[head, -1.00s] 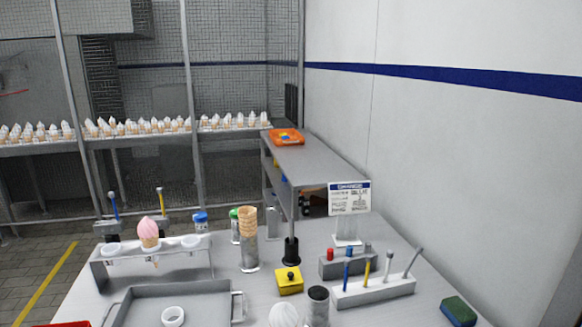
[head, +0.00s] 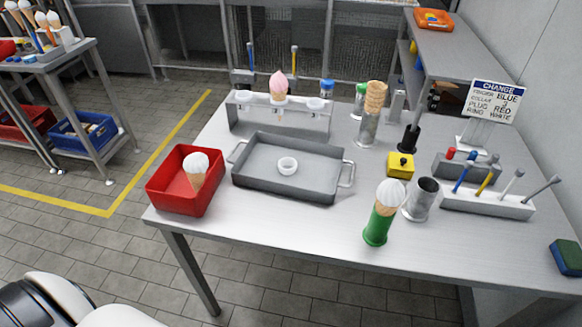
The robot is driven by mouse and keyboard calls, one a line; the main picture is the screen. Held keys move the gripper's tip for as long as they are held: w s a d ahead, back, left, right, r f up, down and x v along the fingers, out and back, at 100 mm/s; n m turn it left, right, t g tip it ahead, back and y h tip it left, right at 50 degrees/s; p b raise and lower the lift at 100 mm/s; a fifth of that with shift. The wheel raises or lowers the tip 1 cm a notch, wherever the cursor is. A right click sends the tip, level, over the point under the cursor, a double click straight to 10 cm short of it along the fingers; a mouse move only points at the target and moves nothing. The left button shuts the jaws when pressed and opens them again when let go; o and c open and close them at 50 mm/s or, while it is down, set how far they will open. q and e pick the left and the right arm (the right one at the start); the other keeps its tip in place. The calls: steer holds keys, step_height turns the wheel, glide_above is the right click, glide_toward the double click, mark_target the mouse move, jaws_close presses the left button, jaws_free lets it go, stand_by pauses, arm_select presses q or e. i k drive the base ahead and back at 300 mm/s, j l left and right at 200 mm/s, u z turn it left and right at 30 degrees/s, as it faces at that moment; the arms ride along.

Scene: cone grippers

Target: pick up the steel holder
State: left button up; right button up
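A plain steel cylinder (head: 421,199), open at the top and seemingly empty, stands upright on the table right of the middle; it looks like the steel holder. Just left of it stands a green holder (head: 377,230) with a white-topped cone (head: 389,198) in it. A second steel cylinder (head: 368,128) stands farther back with stacked cones (head: 375,97) in its top, so which one is meant is not certain. Neither of my grippers shows in the head view.
A grey tray (head: 253,180) with a white ring and a red bin (head: 170,191) with a cone lie left. A cone rack (head: 240,113) stands behind. A yellow block (head: 400,164) and a white tool block (head: 487,204) are near the steel cylinder.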

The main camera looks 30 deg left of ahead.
mark_target(423, 195)
steer(key=i+l+z, duration=0.15)
steer(key=l+z, duration=0.2)
steer(key=i+l+z, duration=0.2)
steer(key=z, duration=0.15)
